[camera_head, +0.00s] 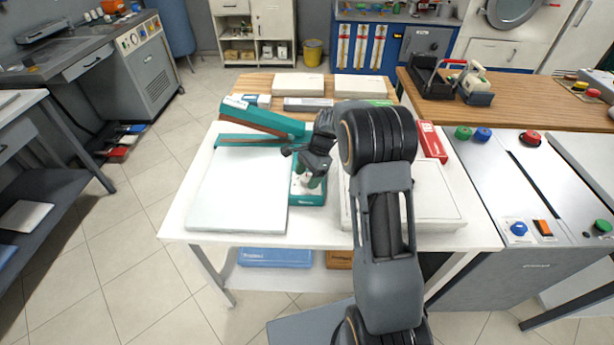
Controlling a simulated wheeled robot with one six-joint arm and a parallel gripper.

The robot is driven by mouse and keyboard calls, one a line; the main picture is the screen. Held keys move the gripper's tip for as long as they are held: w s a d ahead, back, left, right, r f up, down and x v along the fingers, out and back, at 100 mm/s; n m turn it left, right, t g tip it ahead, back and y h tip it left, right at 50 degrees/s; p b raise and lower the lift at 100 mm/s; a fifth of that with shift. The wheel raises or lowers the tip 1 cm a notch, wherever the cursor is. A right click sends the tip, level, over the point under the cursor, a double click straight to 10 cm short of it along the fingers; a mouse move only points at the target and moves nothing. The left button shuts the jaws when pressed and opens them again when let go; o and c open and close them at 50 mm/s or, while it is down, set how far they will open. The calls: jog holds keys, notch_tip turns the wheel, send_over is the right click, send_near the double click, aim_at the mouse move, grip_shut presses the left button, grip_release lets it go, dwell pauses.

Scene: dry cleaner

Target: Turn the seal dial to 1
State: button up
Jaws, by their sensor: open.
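A teal sealer with a raised arm (262,118) stands on the white table, behind a flat white plate (238,190). A small teal box with a pale top (308,197) sits just right of the plate. A small greenish knob-like part (315,182) shows on it, partly covered by my gripper; I cannot tell for sure that it is the seal dial, and no numbers or pointer are readable. My gripper (306,166) is open, tilted down over the box. I cannot tell whether its fingers touch the knob.
My arm covers part of a pale flat box (432,200) on the right of the table. A red box (431,142) lies behind it. A counter with coloured knobs (519,229) adjoins on the right. Tiled floor lies open at left.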

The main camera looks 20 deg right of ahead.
jog(key=shift+f, duration=0.15)
jog(key=c, duration=0.9)
